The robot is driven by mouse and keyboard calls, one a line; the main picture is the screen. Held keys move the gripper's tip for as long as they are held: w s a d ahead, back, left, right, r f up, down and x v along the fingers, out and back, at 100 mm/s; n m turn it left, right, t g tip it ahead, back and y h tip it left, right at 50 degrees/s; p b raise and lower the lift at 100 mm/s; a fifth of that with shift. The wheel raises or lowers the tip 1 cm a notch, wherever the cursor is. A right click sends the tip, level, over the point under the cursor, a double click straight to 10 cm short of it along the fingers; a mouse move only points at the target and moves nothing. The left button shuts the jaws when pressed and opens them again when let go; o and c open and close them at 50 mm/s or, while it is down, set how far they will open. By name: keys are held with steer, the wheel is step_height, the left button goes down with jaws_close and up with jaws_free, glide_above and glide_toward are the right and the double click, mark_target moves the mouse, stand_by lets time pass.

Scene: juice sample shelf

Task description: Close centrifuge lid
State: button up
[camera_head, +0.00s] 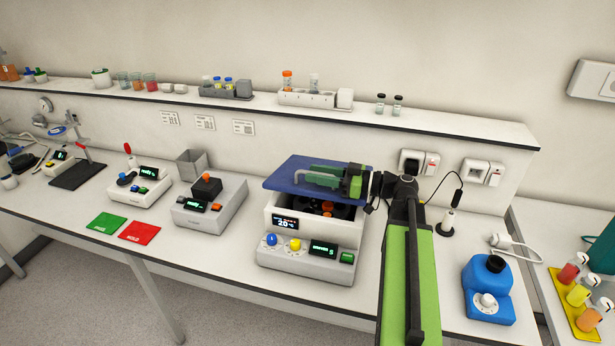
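The centrifuge (312,256) is a white box on the bench with a lit display, knobs and buttons on its front. Its blue lid (290,174) is raised at a tilt above the body, and a dark rotor with an orange part (327,207) shows in the gap below. My gripper (313,177), green and black, lies across the top of the lid, its fingers pointing left. It looks close to or touching the lid; I cannot tell which. Whether its fingers are apart is not clear.
A blue device (487,290) stands to the right. A wall shelf (380,115) with tubes runs behind, above the lid.

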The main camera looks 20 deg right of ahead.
steer(key=v, duration=1.7)
steer(key=shift+s, duration=0.2)
